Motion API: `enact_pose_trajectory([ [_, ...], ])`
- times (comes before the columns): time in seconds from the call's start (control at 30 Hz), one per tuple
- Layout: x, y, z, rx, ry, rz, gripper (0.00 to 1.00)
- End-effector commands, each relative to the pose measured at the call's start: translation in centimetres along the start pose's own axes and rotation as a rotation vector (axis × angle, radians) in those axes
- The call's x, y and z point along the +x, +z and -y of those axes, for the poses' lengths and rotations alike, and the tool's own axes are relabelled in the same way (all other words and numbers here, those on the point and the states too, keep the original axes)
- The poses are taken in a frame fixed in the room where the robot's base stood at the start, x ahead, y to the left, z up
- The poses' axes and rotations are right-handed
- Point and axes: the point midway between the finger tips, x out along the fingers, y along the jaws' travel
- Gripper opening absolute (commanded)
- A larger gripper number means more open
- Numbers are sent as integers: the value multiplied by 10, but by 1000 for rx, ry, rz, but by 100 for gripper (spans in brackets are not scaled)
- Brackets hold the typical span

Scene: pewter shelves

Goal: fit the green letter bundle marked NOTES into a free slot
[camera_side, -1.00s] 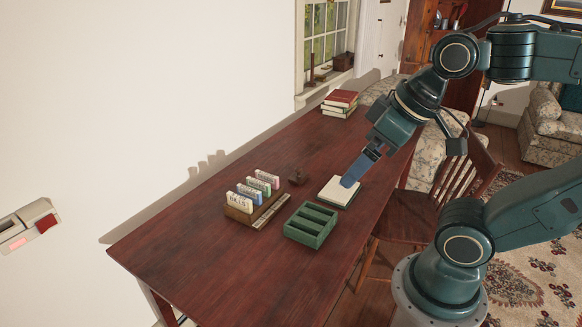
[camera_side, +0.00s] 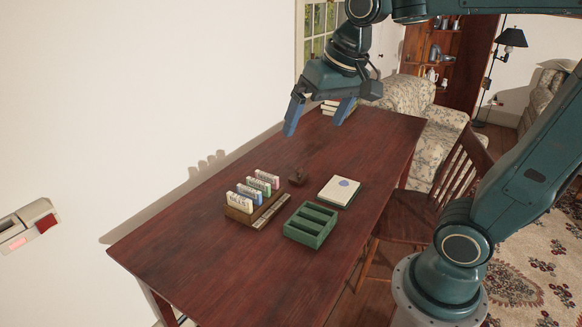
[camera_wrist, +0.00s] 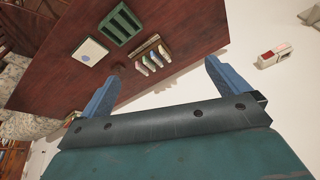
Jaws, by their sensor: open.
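The green bundle (camera_side: 261,185) stands upright in a wooden rack (camera_side: 236,214), between a blue bundle (camera_side: 250,194) and a pink one (camera_side: 269,178). Its lettering is too small to read. A cream bundle (camera_side: 239,202) stands at the front of the rack. A green slotted box (camera_side: 310,238) sits to the right of the rack, and its slots look empty. My gripper (camera_side: 316,120) is open and empty, high above the table's far part. In the wrist view, the rack and box (camera_wrist: 121,26) lie beyond my open fingers (camera_wrist: 161,74).
A dark stamp-like object (camera_side: 297,176) stands behind the rack. A pale book or pad (camera_side: 339,192) with a blue mark lies right of it. Stacked books (camera_side: 328,108) are at the far end. A chair (camera_side: 420,205) stands at the right edge. The front table is clear.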

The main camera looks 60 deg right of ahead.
Motion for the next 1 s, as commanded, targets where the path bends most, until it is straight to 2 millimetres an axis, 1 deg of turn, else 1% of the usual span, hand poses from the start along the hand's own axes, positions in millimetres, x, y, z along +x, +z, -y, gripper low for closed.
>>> enact_pose_trajectory([
  [0.03,4,-13,1,36,8,13,100],
  [0.1,10,-28,2,87,17,28,100],
  [0.27,25,-62,3,202,39,57,100],
  [0.47,51,-102,1,346,70,93,100],
  [0.6,73,-129,-2,447,93,116,100],
  [0.77,103,-156,-9,563,122,142,100],
  [1.0,153,-191,-23,736,169,177,100],
])
